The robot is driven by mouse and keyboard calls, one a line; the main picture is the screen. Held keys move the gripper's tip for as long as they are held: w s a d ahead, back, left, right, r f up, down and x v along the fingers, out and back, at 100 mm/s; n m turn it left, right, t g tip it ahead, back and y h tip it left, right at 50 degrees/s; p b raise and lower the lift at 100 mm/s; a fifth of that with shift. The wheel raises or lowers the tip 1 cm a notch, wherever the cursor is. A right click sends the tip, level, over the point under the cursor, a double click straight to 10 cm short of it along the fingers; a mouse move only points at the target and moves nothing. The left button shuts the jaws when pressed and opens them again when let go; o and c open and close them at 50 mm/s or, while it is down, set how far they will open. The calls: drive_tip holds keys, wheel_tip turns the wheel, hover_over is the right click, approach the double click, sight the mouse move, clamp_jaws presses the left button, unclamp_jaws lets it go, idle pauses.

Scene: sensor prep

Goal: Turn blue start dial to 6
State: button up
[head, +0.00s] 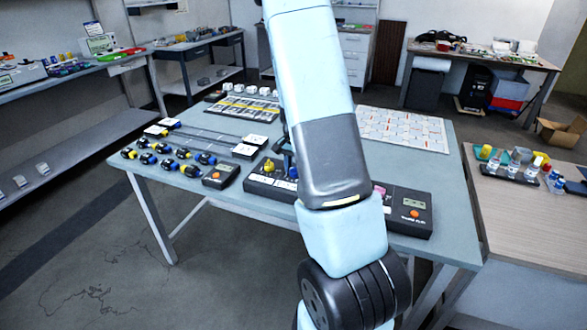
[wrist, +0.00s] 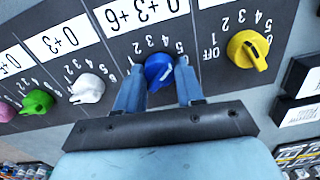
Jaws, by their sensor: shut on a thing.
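The blue dial (wrist: 158,72) sits on a dark panel (wrist: 215,20) in the wrist view, below a white label reading "0+3+6". Numbers are printed around it, upside down here; 2, 3, 4 and 5 show, and the rest are covered. My gripper (wrist: 159,68) has one finger on each side of the blue dial and is shut on it. A pale mark shows on the dial's lower right, but which number it points to is unclear. In the head view my arm covers much of the panel (head: 258,186) and most of the gripper.
A yellow dial (wrist: 248,50) marked OFF is close to the right finger. White (wrist: 88,88), green (wrist: 37,103) and pink dials are to the left.

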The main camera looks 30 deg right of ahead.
drive_tip(key=m, duration=0.4)
drive_tip(key=shift+s+f+m, duration=0.15)
drive_tip(key=shift+s+m, duration=0.05)
drive_tip(key=shift+m, duration=1.7)
drive_tip(key=o, duration=1)
drive_tip(key=shift+w, duration=0.1)
drive_tip(key=shift+o, duration=0.2)
drive_tip(key=shift+r, duration=0.2)
drive_tip(key=shift+w+r, duration=0.1)
drive_tip(key=shift+r, duration=0.2)
wheel_tip(320, 180, up, 13)
